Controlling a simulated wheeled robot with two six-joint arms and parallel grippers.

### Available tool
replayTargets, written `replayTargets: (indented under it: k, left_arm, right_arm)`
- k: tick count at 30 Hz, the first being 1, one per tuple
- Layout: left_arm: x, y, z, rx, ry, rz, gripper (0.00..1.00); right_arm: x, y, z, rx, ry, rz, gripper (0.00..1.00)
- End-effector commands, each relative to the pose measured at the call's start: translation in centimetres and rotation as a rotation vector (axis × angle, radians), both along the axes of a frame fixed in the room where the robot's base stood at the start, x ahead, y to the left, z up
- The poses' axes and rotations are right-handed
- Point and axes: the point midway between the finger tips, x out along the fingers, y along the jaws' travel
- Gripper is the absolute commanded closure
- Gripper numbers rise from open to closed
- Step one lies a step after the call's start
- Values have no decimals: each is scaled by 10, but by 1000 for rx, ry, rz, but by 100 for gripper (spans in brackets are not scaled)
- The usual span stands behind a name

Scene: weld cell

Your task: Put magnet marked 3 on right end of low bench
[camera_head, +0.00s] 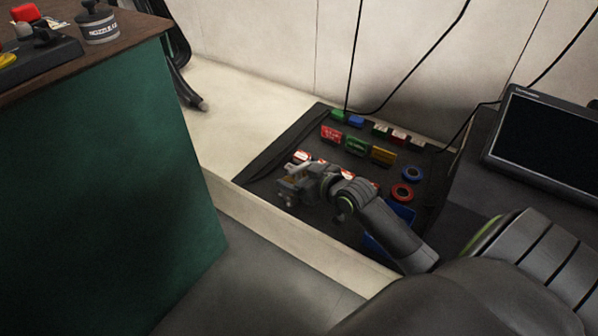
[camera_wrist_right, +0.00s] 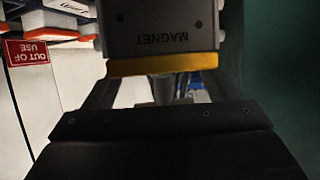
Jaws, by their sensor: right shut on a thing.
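My right gripper (camera_head: 292,186) is shut on a grey block lettered MAGNET, the magnet (camera_wrist_right: 165,28), which has a yellow-orange band along one edge. The magnet fills the upper middle of the right wrist view, and no number shows on the part in sight. In the head view the gripper is over the front left part of a black mat, and the magnet is hard to tell from the grey fingers. A low cream bench-like surface (camera_head: 225,105) runs along the wall, left of and in front of the mat. My left gripper is not in view.
The black mat (camera_head: 285,140) holds several coloured blocks and labels, a blue ring (camera_head: 413,173) and a red ring (camera_head: 402,191). A tall green cabinet (camera_head: 120,170) with a brown top stands at left. A dark monitor (camera_head: 545,145) is at right. Cables hang behind. The cream surface's left stretch looks mostly clear.

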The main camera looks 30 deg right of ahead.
Motion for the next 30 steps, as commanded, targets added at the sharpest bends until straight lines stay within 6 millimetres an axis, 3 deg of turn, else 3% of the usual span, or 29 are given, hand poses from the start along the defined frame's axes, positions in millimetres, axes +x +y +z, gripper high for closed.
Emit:
replayTargets:
  k: [3, 13, 14, 15, 18, 26, 30]
  left_arm:
    - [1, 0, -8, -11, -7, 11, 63]
    - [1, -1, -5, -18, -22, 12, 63]
    - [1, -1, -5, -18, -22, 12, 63]
    - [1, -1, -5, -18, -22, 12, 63]
    - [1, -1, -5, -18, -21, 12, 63]
    - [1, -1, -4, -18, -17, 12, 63]
    - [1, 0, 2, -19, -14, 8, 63]
  right_arm:
    - [1, 1, -10, 0, -10, 3, 83]
    - [1, 1, -10, 0, -10, 3, 83]
    - [0, 0, -15, 0, 0, 0, 19]
    - [0, 0, -14, 0, 0, 0, 13]
    - [0, 0, -14, 0, 0, 0, 0]
    - [0, 0, -12, -1, -1, 0, 0]
    - [-11, -2, -7, -2, 2, -1, 0]
